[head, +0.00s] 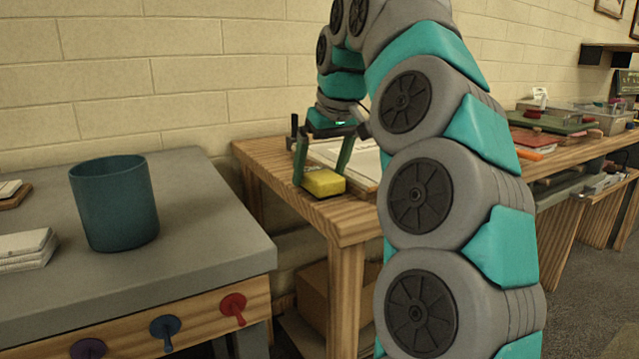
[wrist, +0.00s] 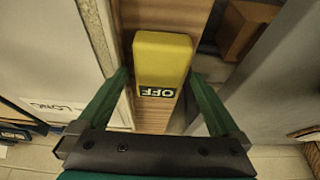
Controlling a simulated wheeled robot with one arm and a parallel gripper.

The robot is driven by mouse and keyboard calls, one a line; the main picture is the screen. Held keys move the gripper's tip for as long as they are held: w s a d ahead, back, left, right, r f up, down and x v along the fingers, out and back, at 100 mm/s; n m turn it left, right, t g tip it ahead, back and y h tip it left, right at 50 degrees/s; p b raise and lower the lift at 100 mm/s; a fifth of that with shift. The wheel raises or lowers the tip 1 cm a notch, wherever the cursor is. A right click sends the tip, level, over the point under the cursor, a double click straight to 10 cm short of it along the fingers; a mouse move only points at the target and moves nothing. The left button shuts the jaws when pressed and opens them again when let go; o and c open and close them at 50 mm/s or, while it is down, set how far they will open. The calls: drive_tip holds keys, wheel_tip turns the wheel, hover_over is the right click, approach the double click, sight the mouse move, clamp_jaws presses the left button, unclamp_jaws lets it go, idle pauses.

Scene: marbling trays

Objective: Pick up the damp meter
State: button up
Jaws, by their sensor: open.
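A small yellow block-shaped device (head: 323,182), which I take to be the damp meter, lies near the front left corner of the wooden table (head: 345,229). In the wrist view the yellow device (wrist: 161,62) shows a dark label reading "OFF" on its near end. My gripper (head: 322,180) is over it, pointing down, with green fingers apart. In the wrist view my gripper (wrist: 160,78) has one finger on each side of the device, with gaps visible on both sides. Nothing is held.
A white board or tray (head: 352,158) lies on the table close beside the device. To the left, a grey-topped bench (head: 200,215) holds a teal pot (head: 115,203) and folded cloths (head: 27,248). A cardboard box (head: 315,297) sits below the table. Trays and tools stand farther right.

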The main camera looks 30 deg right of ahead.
sight(320, 175)
drive_tip(key=shift+c, duration=0.2)
idle(0.3)
drive_tip(key=c, duration=1.3)
drive_tip(key=shift+r, duration=0.15)
drive_tip(key=shift+r+p, duration=0.65)
drive_tip(key=shift+r, duration=1.15)
drive_tip(key=shift+s+a+b, duration=0.15)
drive_tip(key=shift+s+b, duration=0.2)
drive_tip(key=shift+s, duration=0.9)
drive_tip(key=s, duration=0.4)
drive_tip(key=s+a+r, duration=0.1)
drive_tip(key=s, duration=0.4)
drive_tip(key=s+a, duration=0.1)
drive_tip(key=s, duration=0.3)
drive_tip(key=shift+s+a+r+b, duration=0.1)
drive_tip(key=shift+s+r+b, duration=0.05)
drive_tip(key=shift+b, duration=0.2)
